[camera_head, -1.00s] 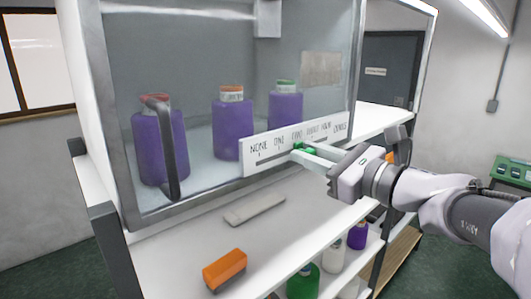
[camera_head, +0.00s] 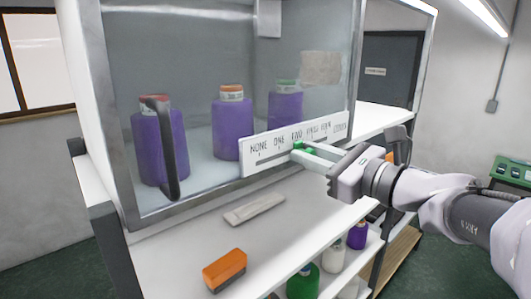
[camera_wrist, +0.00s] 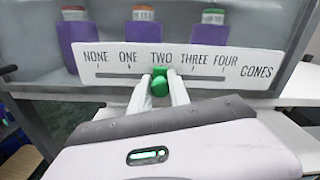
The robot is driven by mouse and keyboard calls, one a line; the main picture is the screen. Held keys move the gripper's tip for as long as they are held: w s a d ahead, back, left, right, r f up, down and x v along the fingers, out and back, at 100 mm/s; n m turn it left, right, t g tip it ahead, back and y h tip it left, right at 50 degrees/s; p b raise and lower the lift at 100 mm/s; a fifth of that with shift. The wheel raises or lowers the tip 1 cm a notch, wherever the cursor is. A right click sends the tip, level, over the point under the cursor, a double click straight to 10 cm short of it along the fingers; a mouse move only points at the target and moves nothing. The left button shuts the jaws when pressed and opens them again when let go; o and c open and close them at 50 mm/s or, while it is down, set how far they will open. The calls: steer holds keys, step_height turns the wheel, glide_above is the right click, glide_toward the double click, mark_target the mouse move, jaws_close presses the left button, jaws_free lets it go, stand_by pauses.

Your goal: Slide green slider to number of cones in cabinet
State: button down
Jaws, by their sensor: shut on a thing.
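The green slider (camera_wrist: 159,82) sits in the slot of a white scale board (camera_wrist: 100,66) marked NONE, ONE, TWO, THREE, FOUR, CONES. In the wrist view the slider is just below the word TWO. My gripper (camera_wrist: 160,88) is shut on the slider, with one pale finger on each side of it. The slider also shows between the fingertips in the head view (camera_head: 300,146).
An orange block (camera_head: 225,268) and a pale flat bar (camera_head: 254,209) lie on the shelf below the cabinet. Green (camera_head: 303,284), white (camera_head: 334,257) and purple (camera_head: 357,236) bottles stand lower down. My arm reaches in from the right, in front of the board.

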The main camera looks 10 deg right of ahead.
stand_by(0.3)
steer(key=w+d, duration=0.1)
steer(key=d, duration=0.1)
steer(key=w+d, duration=0.2)
steer(key=c, duration=1.2)
jaws_free()
steer(key=shift+d, duration=0.1)
steer(key=shift+s, duration=0.1)
steer(key=b+v, duration=0.2)
steer(key=v, duration=1.5)
steer(key=shift+b, duration=0.3)
steer(key=shift+s, duration=0.1)
